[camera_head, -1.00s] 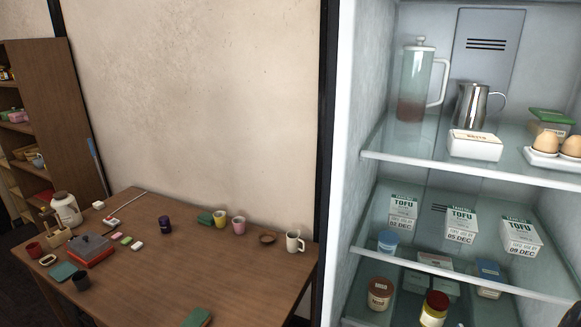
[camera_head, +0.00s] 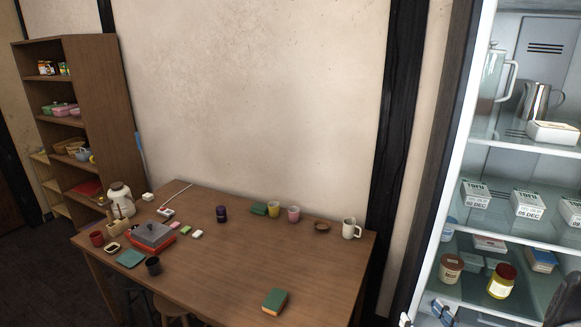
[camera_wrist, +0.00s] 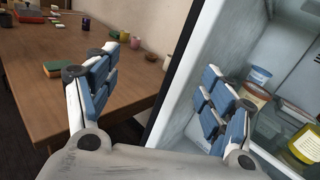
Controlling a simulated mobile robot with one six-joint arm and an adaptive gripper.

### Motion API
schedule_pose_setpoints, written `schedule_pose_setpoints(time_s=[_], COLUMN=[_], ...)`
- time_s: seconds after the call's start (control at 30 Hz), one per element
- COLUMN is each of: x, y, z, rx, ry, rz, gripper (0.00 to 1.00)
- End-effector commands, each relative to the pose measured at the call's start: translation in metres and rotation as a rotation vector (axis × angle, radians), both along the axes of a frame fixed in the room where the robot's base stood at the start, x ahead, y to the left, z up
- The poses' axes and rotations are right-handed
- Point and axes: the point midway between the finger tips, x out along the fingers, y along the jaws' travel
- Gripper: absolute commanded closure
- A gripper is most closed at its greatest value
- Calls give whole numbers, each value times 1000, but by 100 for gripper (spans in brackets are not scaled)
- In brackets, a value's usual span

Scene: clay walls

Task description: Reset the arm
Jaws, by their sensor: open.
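My gripper (camera_wrist: 155,100) is open and empty in the wrist view. Its two blue-padded fingers stand wide apart, one in front of the wooden table and the other in front of the open fridge. In the head view a small blue and white part of my gripper (camera_head: 430,314) shows at the bottom, in front of the fridge's lower left edge. Nothing is between the fingers but background.
The wooden table (camera_head: 235,274) holds mugs, a red box (camera_head: 152,240) and a green sponge-like block (camera_head: 275,301). The open fridge (camera_head: 470,110) at right holds tofu boxes (camera_head: 528,204), jars (camera_head: 501,281) and a steel pitcher (camera_head: 541,100). A shelf (camera_head: 112,110) stands at left.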

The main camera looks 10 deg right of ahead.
Motion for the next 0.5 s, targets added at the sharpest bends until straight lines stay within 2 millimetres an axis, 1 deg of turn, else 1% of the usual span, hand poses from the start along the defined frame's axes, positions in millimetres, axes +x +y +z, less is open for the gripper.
schedule_pose_setpoints(time_s=[0.03, 0.17, 0.27, 0.3, 0.37, 0.4, 0.47, 0.5], x=[6, 14, 15, 13, 4, -5, -22, -35], y=[15, 58, 105, 127, 164, 187, 220, 240], z=[14, 47, 77, 90, 110, 121, 135, 142], rx=[-23, -92, -174, -219, -295, -354, -447, -514], ry=[-6, -15, -21, -24, -25, -26, -26, -26], rz=[56, 219, 389, 470, 602, 693, 826, 910], gripper=[25, 25, 25, 25, 25, 25, 25, 25])
